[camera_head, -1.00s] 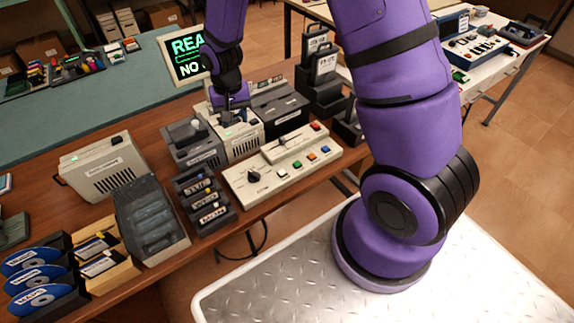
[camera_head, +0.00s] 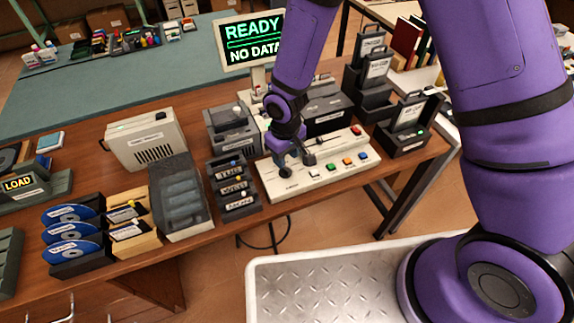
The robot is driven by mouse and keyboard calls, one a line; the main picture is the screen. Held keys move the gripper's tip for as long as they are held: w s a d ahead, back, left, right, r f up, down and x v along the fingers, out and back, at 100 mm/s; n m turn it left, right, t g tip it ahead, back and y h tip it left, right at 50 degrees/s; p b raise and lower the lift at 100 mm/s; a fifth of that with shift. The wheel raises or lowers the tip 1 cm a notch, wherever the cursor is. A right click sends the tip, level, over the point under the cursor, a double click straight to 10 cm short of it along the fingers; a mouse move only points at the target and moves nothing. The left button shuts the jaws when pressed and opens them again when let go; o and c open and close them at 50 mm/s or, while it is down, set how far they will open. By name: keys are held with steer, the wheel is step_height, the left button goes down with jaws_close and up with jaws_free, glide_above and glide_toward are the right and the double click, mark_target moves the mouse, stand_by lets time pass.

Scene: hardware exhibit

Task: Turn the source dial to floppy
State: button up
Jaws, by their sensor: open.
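The source dial (camera_head: 284,172) is a small black knob at the left end of the cream control panel (camera_head: 322,177). My gripper (camera_head: 292,159) is open, pointing down over this left end of the panel, with its dark fingers spread close above or around the dial. Whether the fingers touch the dial cannot be told. The dial's markings are too small to read, so its setting cannot be told. The panel also has several coloured buttons (camera_head: 347,160) along its front.
Left of the panel stand a black rack of labelled cartridges (camera_head: 233,190) and a grey bin (camera_head: 180,196). A cream drive box (camera_head: 147,140) and blue-labelled discs (camera_head: 72,232) lie farther left. Black holders (camera_head: 402,125) stand right. Grey drive units (camera_head: 232,128) stand behind.

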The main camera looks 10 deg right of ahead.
mark_target(285, 170)
steer(key=shift+f, duration=2.4)
jaws_close()
